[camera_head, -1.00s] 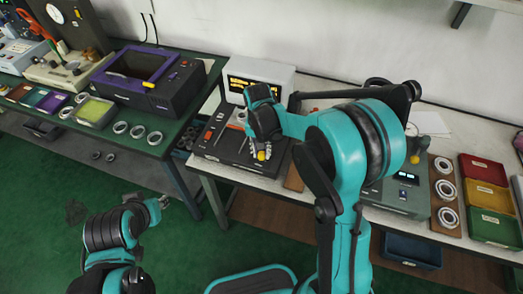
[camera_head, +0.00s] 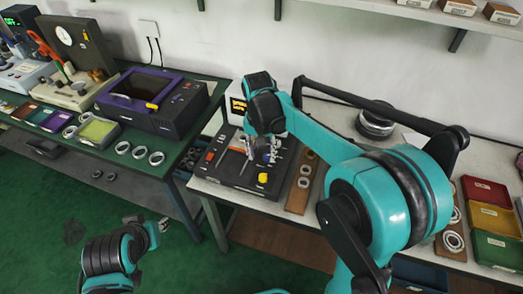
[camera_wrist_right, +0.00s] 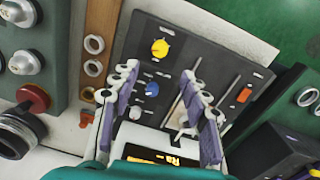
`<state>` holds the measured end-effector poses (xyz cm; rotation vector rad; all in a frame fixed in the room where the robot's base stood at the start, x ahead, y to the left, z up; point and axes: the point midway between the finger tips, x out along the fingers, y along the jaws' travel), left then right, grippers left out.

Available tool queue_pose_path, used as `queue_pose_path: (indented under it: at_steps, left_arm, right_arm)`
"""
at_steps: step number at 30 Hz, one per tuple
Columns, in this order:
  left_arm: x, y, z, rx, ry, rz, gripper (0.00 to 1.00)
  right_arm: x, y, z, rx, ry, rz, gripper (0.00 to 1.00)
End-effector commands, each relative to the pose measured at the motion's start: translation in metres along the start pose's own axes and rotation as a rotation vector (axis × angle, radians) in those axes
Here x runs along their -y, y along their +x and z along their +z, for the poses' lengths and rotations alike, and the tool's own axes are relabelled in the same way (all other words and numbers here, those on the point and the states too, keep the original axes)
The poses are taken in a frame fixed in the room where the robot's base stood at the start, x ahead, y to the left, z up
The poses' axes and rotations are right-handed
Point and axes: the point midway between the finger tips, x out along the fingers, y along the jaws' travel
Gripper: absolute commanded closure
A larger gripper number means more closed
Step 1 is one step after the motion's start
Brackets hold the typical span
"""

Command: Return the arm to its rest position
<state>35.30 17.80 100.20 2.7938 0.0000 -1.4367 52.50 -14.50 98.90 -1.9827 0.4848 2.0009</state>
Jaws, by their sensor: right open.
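My right gripper (camera_head: 263,146) hangs over the black panel device (camera_head: 225,172) with the yellow knob (camera_head: 262,178), on the light workbench. In the right wrist view its two fingers (camera_wrist_right: 165,108) are spread apart with nothing between them, above the panel's knobs and slim rods. My right arm reaches in from the lower right, with its large teal elbow (camera_head: 385,205) close to the camera. My left gripper (camera_head: 157,228) is low at the left, over the green floor; its fingers are too small to read.
A wooden strip with rings (camera_head: 298,196) lies right of the panel. Red, yellow and green bins (camera_head: 490,215) stand at the far right. A purple-rimmed machine (camera_head: 150,100) and several loose rings (camera_head: 140,152) are on the left green-topped table. A wall shelf (camera_head: 400,14) is above.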

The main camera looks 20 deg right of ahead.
Motion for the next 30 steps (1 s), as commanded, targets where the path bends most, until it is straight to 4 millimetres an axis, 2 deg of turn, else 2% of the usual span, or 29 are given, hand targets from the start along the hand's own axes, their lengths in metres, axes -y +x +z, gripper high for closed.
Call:
queue_pose_path:
  at_steps: [6,22,26,30]
  left_arm:
    - [0.000,0.000,0.000,0.000,0.000,0.000,0.69]
    - [0.000,0.000,0.000,0.000,0.000,0.000,0.69]
    - [0.000,0.000,0.000,0.000,0.000,0.000,0.69]
    - [0.000,0.000,0.000,0.000,0.000,0.000,0.69]
  right_arm:
    - [0.000,-0.013,0.000,0.000,0.000,0.000,0.55]
    - [-0.002,-0.015,0.003,-0.007,-0.006,-0.005,0.55]
    - [-0.014,-0.024,0.017,-0.055,-0.042,-0.033,0.55]
    - [-0.037,-0.036,0.045,-0.158,-0.120,-0.085,0.55]
